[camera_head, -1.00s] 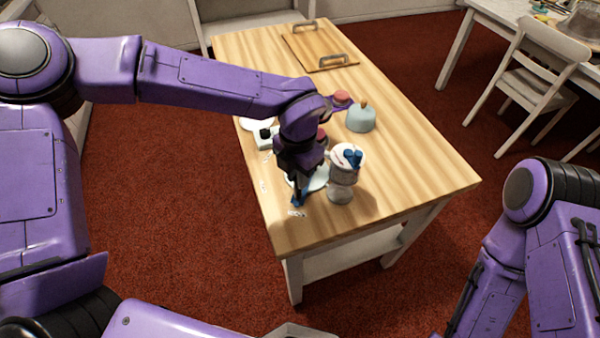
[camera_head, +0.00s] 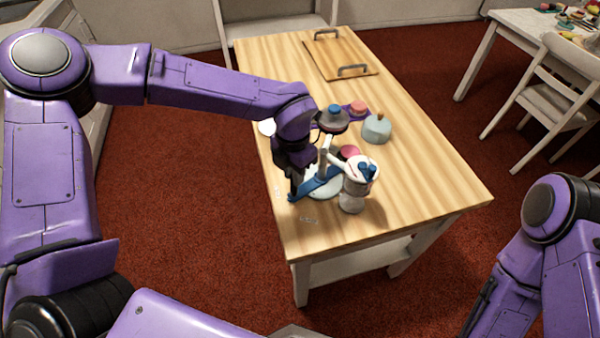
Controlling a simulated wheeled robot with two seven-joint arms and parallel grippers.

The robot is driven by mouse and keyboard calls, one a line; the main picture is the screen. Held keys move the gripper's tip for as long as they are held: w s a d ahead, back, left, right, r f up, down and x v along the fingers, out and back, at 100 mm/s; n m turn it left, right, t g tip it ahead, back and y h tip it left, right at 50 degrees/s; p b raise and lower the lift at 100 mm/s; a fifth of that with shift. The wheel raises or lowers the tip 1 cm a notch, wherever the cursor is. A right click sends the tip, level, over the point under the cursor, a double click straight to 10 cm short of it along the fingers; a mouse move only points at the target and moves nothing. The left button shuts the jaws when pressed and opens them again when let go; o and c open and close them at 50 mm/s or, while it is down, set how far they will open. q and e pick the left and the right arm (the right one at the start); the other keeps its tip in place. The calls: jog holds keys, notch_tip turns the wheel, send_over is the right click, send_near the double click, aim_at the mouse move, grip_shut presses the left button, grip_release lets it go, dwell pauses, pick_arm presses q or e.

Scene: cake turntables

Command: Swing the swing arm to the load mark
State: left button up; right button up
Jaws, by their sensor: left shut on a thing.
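The blue swing arm (camera_head: 322,186) lies low over the near-left part of the wooden table, in front of a pale round turntable plate (camera_head: 328,191). Its near-left end is at my left gripper (camera_head: 292,195), which is shut on it. A white post (camera_head: 325,158) rises by the arm. My right gripper is out of view.
A grey-white pedestal with blue parts on top (camera_head: 352,198) stands right of the swing arm. Behind are a grey disc with a blue knob (camera_head: 333,120), pink pieces (camera_head: 358,107) and a pale blue dome (camera_head: 377,129). A handled wooden tray (camera_head: 338,58) lies far back; the table's right side is clear.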

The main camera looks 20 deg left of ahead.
pick_arm(q)
jog(key=shift+a, duration=0.1)
jog(key=shift+w+r, duration=0.1)
jog(key=shift+w+a+p, duration=0.65)
jog(key=shift+w+a, duration=0.3)
jog(key=shift+a, duration=0.05)
